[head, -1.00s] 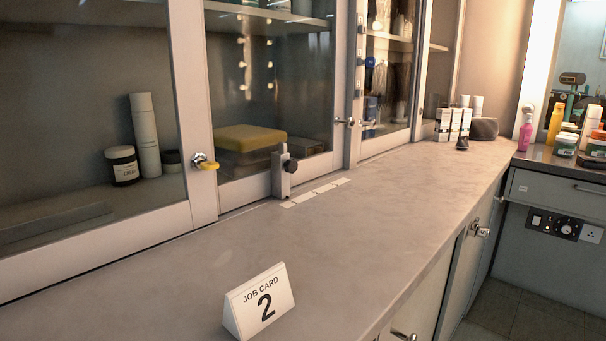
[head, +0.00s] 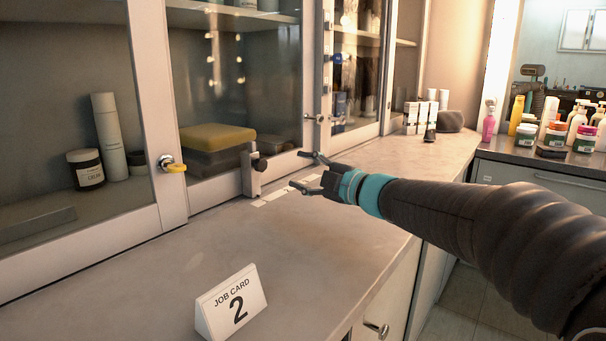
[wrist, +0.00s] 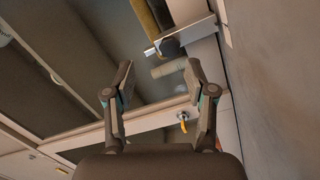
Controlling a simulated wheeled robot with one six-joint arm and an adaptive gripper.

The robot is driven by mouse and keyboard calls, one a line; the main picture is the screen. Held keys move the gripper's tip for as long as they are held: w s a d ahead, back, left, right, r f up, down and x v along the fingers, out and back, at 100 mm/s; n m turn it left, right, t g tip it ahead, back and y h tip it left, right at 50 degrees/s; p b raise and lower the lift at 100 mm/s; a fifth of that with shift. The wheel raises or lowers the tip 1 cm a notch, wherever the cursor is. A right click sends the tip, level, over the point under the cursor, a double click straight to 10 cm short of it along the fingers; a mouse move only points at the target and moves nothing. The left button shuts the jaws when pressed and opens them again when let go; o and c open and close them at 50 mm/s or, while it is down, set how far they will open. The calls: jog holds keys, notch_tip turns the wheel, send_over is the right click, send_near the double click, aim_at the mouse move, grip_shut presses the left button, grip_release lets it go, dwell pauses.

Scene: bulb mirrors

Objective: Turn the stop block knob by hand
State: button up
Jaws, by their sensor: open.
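The stop block (head: 249,176) is a small pale upright block on the counter against the glass cabinet front. Its dark round knob (head: 261,164) sticks out near the top, on the right side. In the wrist view the stop block (wrist: 194,30) lies across the top, with the dark knob (wrist: 169,48) ahead of the fingers. My gripper (head: 298,170) is open and empty, to the right of the knob in the head view, pointing at it and apart from it. In the wrist view my gripper (wrist: 158,64) shows both fingers spread, with the knob beyond the fingertips.
A job card (head: 232,301) marked 2 stands on the near counter. Pale strips (head: 272,195) lie beside the stop block. A yellow-tagged cabinet lock (head: 172,165) is on the left. Small boxes and a dark pouch (head: 449,120) stand far back. The middle counter is clear.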

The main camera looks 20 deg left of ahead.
aim_at(263, 165)
jog(key=shift+s+a+f+n+g+y, duration=0.15)
jog(key=shift+s+a+n+g, duration=0.15)
jog(key=shift+a, duration=0.2)
jog(key=shift+s+a+f+n+g+y, duration=0.15)
jog(key=shift+s+a+n+g, duration=0.05)
jog(key=shift+a+n+g, duration=0.25)
jog(key=shift+a, duration=0.25)
jog(key=shift+p+x, duration=0.5)
jog(key=shift+x, duration=2.9)
jog(key=shift+w+a, duration=0.2)
jog(key=shift+a, duration=0.1)
jog(key=c, duration=0.9)
jog(key=shift+o, duration=0.2)
